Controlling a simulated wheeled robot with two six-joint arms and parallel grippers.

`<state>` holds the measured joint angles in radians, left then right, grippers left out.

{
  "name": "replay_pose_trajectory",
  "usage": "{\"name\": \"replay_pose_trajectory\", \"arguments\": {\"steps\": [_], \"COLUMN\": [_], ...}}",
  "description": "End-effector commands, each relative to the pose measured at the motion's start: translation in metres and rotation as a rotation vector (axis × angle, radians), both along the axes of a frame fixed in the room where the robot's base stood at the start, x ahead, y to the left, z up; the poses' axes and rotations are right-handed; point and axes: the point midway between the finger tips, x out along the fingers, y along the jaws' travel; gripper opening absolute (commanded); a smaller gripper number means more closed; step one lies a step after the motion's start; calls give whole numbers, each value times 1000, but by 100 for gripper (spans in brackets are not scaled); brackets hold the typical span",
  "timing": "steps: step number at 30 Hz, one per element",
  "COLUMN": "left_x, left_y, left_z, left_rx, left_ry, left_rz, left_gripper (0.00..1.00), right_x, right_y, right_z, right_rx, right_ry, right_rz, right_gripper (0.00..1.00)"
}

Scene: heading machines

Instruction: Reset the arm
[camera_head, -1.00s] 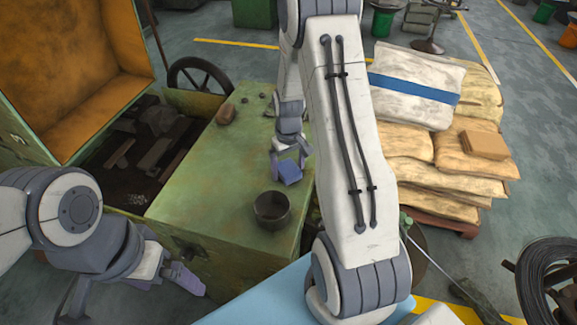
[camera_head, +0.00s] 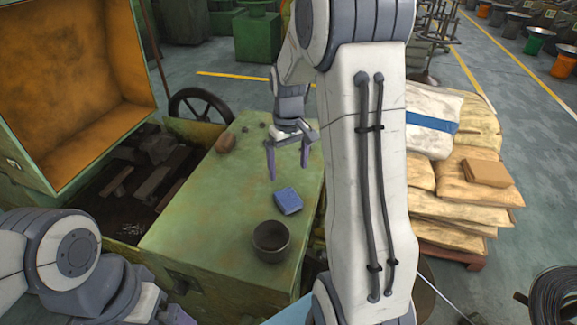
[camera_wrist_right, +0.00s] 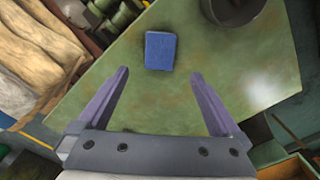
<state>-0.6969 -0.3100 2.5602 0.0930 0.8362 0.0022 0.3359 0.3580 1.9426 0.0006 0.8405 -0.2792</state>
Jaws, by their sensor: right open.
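My right gripper (camera_head: 288,162) is open and empty, with its fingers pointing down above the green machine top (camera_head: 215,205). A blue block (camera_head: 288,201) lies on that top, below and nearer than the fingertips. In the right wrist view the block (camera_wrist_right: 161,50) lies ahead of the two spread fingers (camera_wrist_right: 163,95), apart from them. My left arm (camera_head: 75,265) is at the lower left; its gripper is mostly cut off by the lower edge, so its jaws cannot be judged.
A dark round pot (camera_head: 271,241) stands near the block. A brown lump (camera_head: 225,143) lies toward the back of the top. An open orange-lined lid (camera_head: 75,80) rises at left. Stacked sacks (camera_head: 455,200) stand at right beyond my arm.

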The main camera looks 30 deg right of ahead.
Motion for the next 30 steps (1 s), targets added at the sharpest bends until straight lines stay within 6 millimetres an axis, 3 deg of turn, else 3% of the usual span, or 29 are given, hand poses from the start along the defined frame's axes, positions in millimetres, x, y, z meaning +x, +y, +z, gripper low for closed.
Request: {"name": "replay_pose_trajectory", "arguments": {"steps": [11,17,30], "left_x": [0,0,0], "left_y": [0,0,0], "left_z": [-1,1,22], "left_rx": [0,0,0], "left_ry": [0,0,0], "left_rz": [0,0,1], "left_gripper": [100,100,100], "right_x": [0,0,-2], "right_y": [0,0,1], "right_z": [6,-1,-78], "right_rx": [0,1,2], "right_ry": [1,3,7], "right_rz": [0,0,0], "right_gripper": [100,100,100]}}
